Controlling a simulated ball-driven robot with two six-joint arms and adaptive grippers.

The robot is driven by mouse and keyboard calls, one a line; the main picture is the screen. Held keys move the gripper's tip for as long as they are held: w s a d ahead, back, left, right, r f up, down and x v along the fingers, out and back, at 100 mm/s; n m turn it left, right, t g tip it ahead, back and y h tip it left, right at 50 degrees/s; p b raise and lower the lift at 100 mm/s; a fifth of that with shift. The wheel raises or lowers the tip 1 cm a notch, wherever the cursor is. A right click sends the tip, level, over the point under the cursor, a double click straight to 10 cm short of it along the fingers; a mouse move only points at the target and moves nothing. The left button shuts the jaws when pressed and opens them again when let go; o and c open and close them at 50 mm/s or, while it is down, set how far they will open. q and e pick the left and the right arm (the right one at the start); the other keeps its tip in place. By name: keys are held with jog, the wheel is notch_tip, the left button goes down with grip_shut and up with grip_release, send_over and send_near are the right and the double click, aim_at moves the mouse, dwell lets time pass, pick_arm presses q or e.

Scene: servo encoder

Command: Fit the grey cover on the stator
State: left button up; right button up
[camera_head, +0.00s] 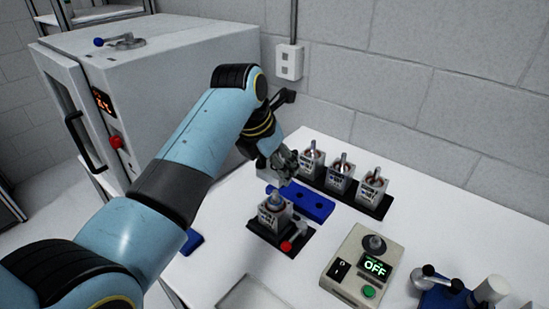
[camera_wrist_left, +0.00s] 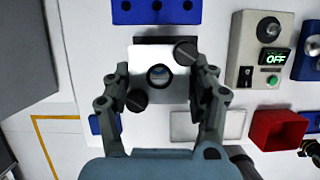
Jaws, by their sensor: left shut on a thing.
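My left gripper (camera_head: 280,166) reaches in over the workbench, just behind and above the stator (camera_head: 272,214). The stator is a small pale box with a blue top, upright on a black fixture with a red-handled lever. In the left wrist view, my left gripper (camera_wrist_left: 161,82) has its fingers shut on either side of a pale grey square piece, taken to be the cover (camera_wrist_left: 145,75). It has a round central hole, with dark round knobs at two opposite corners. The stator below it is mostly hidden there. In the head view the cover cannot be made out clearly. My right gripper is out of view.
A blue block with holes (camera_head: 312,203) lies behind the stator. Several similar units stand in a black rack (camera_head: 340,190) at the back. A control box reading OFF (camera_head: 362,268) is at the right. A red bin (camera_wrist_left: 275,130) and a large oven (camera_head: 165,70) flank the work area.

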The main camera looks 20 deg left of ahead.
aim_at(274, 192)
pick_arm(q)
notch_tip(274, 192, down, 3)
jog(key=shift+a+r, duration=0.1)
jog(key=shift+r, duration=0.1)
jog(key=shift+f, duration=0.3)
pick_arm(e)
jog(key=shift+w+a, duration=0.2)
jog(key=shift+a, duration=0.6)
pick_arm(q)
jog(key=shift+f, duration=0.15)
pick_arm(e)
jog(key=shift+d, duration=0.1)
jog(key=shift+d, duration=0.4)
pick_arm(q)
jog(key=shift+f, duration=0.15)
jog(key=shift+f+b, duration=0.3)
jog(key=shift+f, duration=0.6)
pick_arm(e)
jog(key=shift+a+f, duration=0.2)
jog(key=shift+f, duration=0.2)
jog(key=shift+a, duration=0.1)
